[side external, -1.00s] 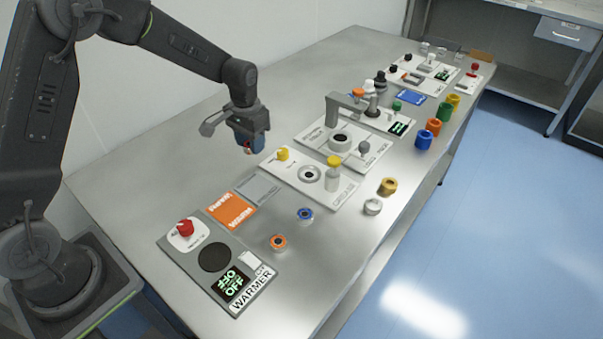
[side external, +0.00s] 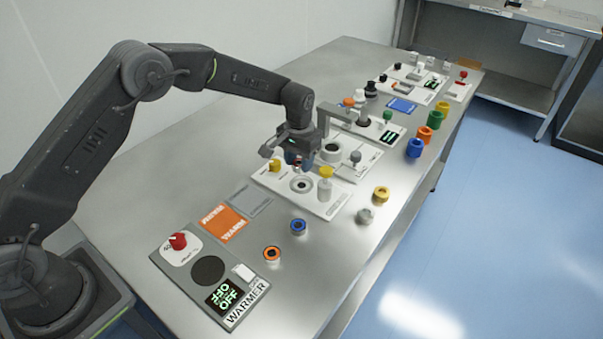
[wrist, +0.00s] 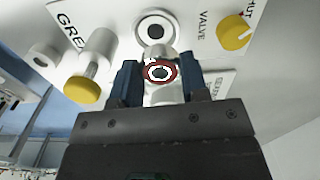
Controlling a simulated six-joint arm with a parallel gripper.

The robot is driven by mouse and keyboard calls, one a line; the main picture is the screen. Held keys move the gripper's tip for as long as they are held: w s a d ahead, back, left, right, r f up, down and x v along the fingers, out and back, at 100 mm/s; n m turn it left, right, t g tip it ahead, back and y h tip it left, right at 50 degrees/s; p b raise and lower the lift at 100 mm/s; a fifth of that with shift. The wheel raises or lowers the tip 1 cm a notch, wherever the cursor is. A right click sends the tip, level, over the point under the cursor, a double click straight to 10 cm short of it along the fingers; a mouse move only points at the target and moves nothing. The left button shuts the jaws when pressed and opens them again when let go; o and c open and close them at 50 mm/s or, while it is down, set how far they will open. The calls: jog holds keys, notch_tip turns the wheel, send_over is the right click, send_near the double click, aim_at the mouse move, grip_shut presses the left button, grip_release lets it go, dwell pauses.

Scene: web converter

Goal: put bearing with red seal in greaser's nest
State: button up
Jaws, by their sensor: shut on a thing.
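My gripper (side external: 297,160) is over the greaser plate (side external: 334,211), just behind and above its nest. In the wrist view my gripper (wrist: 158,82) has its blue fingers shut on the bearing with red seal (wrist: 173,74), its ring face towards the camera. The greaser's nest (side external: 301,184) is a round socket with a dark centre; in the wrist view the nest (wrist: 156,27) shows just above the bearing. The bearing appears apart from the nest, but the height between them is hard to tell. In the side view the fingers mostly hide the bearing.
A yellow valve knob (side external: 275,166) and a yellow-capped cylinder (side external: 326,182) stand on either side of the nest. A grey press station (side external: 340,150) is close behind my gripper. Loose bearings with blue (side external: 298,227) and orange (side external: 272,253) seals lie in front. The warmer (side external: 210,285) is nearest.

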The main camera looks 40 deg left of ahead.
aim_at(302, 185)
jog(key=shift+w+d+f, duration=0.1)
jog(key=shift+d+f, duration=0.25)
jog(key=shift+f, duration=1.85)
jog(key=shift+f, duration=0.4)
jog(key=shift+f, duration=0.2)
jog(key=o, duration=0.9)
